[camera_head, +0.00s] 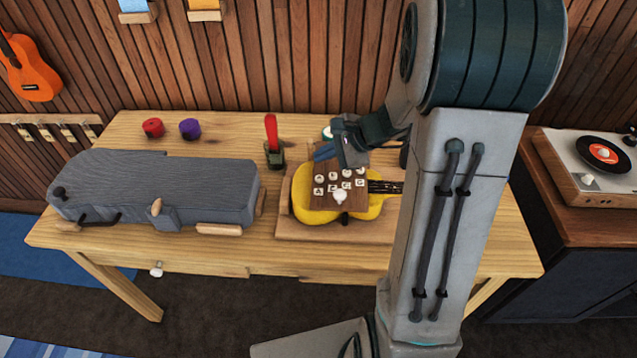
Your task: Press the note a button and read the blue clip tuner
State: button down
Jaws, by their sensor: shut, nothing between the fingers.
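A brown wooden panel (352,203) lies over the body of a yellow ukulele (314,215). It carries white keys in two rows; the front row has letter tiles, with the A tile (319,192) at its left end. The small letters are hard to read. My gripper (346,161) is shut and empty, pointing down at the panel's back edge, close to the back-row keys. I cannot tell if it touches one. A dull blue piece (325,152) shows just left of my gripper; I cannot tell whether it is the blue clip tuner. No tuner reading is legible.
The ukulele rests on a wooden board (290,228). A red upright piece in a dark holder (273,155) stands left of it. A grey case (165,185) fills the table's left side. My arm hides the table's right part.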

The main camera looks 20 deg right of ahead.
jog(key=shift+f+b, duration=1.5)
jog(key=shift+f, duration=0.6)
dwell(0.3)
jog(key=shift+f+b, duration=0.45)
jog(key=shift+b, duration=0.1)
jog(key=shift+f+b, duration=0.5)
jog(key=shift+b, duration=0.05)
dwell(0.6)
jog(key=shift+r, duration=0.1)
jog(key=shift+r+p, duration=0.65)
jog(key=shift+r, duration=0.25)
notch_tip(320, 180, up, 5)
jog(key=p, duration=0.3)
jog(key=shift+p, duration=0.3)
